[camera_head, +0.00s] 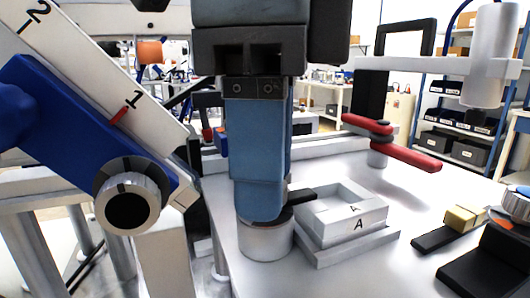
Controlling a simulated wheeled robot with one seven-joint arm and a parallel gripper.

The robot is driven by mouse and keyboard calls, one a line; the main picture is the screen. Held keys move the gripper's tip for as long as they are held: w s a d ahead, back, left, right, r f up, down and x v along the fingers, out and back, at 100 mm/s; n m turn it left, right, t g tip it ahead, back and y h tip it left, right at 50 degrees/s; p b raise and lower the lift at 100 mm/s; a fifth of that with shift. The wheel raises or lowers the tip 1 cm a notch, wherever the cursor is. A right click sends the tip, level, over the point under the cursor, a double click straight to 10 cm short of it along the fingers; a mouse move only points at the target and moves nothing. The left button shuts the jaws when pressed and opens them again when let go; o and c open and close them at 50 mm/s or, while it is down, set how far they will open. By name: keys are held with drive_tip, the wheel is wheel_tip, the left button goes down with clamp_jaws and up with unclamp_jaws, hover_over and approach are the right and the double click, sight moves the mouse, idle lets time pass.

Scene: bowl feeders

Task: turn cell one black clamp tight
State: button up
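The black clamp (301,195) is a short dark lever on top of a silver round post (265,241). Its arm points right and ends beside or over the rim of a pale square block marked A (357,224). My gripper (262,208) points straight down, and its blue-grey fingers stand in front of the clamp's hub and hide much of it. The fingers overlap in this view, so I cannot tell how far apart they are or whether they touch the clamp.
A red clamp (392,146) stands on the same light table behind the block. A white panel (104,78) numbered 1 and 2, with a blue bar (92,127) and round knob (128,204), is at left. Black parts (489,262) sit at right. Bare table lies between.

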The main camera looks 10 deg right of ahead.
drive_tip(key=shift+o, duration=1)
wheel_tip(320, 180, up, 8)
drive_tip(key=shift+f+p, duration=0.1)
drive_tip(key=shift+p, duration=0.5)
